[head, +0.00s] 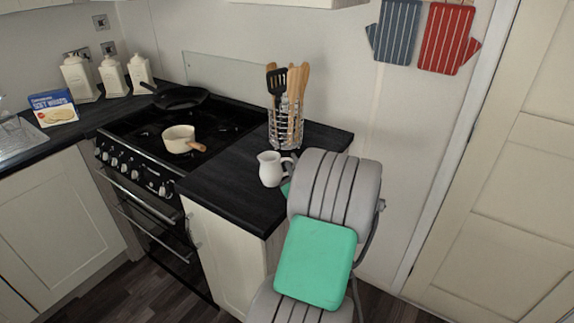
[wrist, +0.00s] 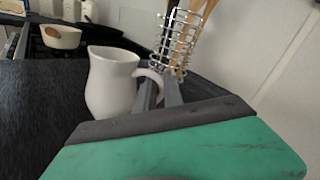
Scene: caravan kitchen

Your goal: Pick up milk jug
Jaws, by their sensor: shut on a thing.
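The white milk jug (head: 270,169) stands upright on the dark counter, to the right of the hob, in the head view. In the wrist view the jug (wrist: 111,82) is close, with its handle on the right. My gripper (wrist: 160,93) reaches the handle from the right, and its grey fingers are shut on the handle. In the head view my arm hides most of the gripper. I cannot tell whether the jug's base is lifted off the counter.
A wire utensil holder (head: 285,126) with wooden and black utensils stands just behind the jug. A cream saucepan (head: 178,139) and a black frying pan (head: 180,97) are on the hob. The counter (head: 222,178) left of the jug is clear. The wall is close behind.

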